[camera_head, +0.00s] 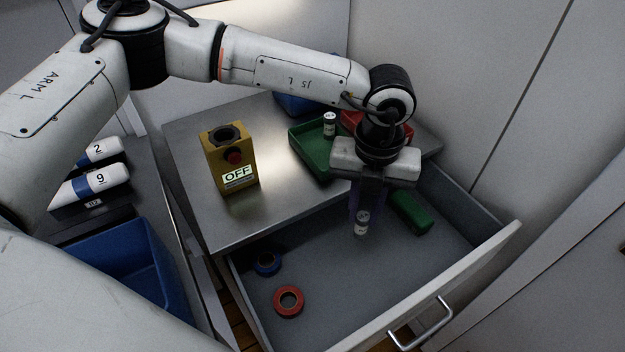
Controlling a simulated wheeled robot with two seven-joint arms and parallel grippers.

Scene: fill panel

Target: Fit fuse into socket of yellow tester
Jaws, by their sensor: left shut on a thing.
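The yellow tester (213,168) stands upright on the metal worktop. It has a dark round socket (226,134) on top, a red button and an "OFF" label on its front. My left gripper (362,212) points down over the open drawer, right of the tester. It is shut on a small fuse (362,223) with a pale label, whose lower end shows below the fingers. Whether the fuse touches the drawer floor I cannot tell. A similar small cylinder (329,124) stands at the green tray. My right gripper is not in view.
A green tray (305,150), a red tray (350,119) and a blue bin (290,103) sit on the worktop (205,215). The open drawer (400,262) holds a green block (411,212), a blue ring (267,264) and a red ring (289,301). A blue crate (128,243) and numbered cylinders (98,181) are left.

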